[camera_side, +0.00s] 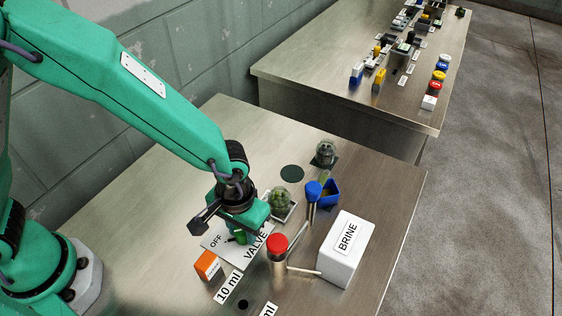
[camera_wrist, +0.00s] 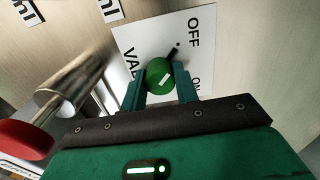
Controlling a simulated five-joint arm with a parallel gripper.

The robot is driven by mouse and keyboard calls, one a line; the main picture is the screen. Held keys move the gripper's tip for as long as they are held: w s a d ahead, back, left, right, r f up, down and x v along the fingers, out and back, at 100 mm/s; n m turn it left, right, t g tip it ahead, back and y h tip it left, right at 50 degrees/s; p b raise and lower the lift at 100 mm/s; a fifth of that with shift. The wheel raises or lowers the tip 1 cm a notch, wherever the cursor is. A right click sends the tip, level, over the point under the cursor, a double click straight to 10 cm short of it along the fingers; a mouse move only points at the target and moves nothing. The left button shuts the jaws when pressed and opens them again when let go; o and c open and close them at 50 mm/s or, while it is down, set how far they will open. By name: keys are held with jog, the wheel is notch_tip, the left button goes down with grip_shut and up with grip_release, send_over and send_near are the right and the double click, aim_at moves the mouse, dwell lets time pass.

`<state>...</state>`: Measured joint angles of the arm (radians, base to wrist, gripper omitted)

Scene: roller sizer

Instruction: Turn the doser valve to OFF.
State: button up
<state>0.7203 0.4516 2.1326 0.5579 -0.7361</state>
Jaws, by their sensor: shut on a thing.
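The doser valve is a green round knob (camera_wrist: 158,73) with a short white mark, on a white plate (camera_wrist: 140,38) lettered OFF, ON and VALVE, the last partly hidden. A dark stub (camera_wrist: 173,51) sticks out from the knob toward the OFF lettering (camera_wrist: 194,32). The ON lettering (camera_wrist: 197,84) is beside my right finger. My gripper (camera_side: 240,225) is above the plate, its two fingers shut on either side of the knob. In the side view the gripper hides most of the knob, and OFF (camera_side: 216,242) shows left of it.
A red-capped bottle (camera_side: 278,250) stands close by, with pipes to a white BRINE box (camera_side: 346,248). An orange block (camera_side: 206,265) is left of it. Behind are a glass jar (camera_side: 281,199), a blue-capped bottle (camera_side: 313,192) and a blue bin (camera_side: 331,193). The table's left side is bare.

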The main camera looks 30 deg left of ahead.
jog(key=o, duration=1)
jog(key=shift+r, duration=0.1)
jog(key=shift+r, duration=3.85)
jog(key=shift+w+a+r, duration=0.15)
jog(key=shift+a+r, duration=0.15)
jog(key=shift+a, duration=0.05)
jog(key=a+r+t+h, duration=0.1)
jog(key=a+r+t, duration=0.2)
jog(key=a+r, duration=0.9)
jog(key=s+a+r+t, duration=0.1)
jog(key=s+a, duration=0.1)
jog(key=a, duration=0.2)
jog(key=s+a+r, duration=0.1)
jog(key=s+a, duration=0.1)
jog(key=a, duration=0.2)
jog(key=s+a+r+t+y, duration=0.1)
jog(key=s+a, duration=0.1)
jog(key=a, duration=0.2)
jog(key=shift+s+a+r+t, duration=0.15)
jog(key=shift+s+r+t, duration=0.05)
jog(key=shift+r+t, duration=0.1)
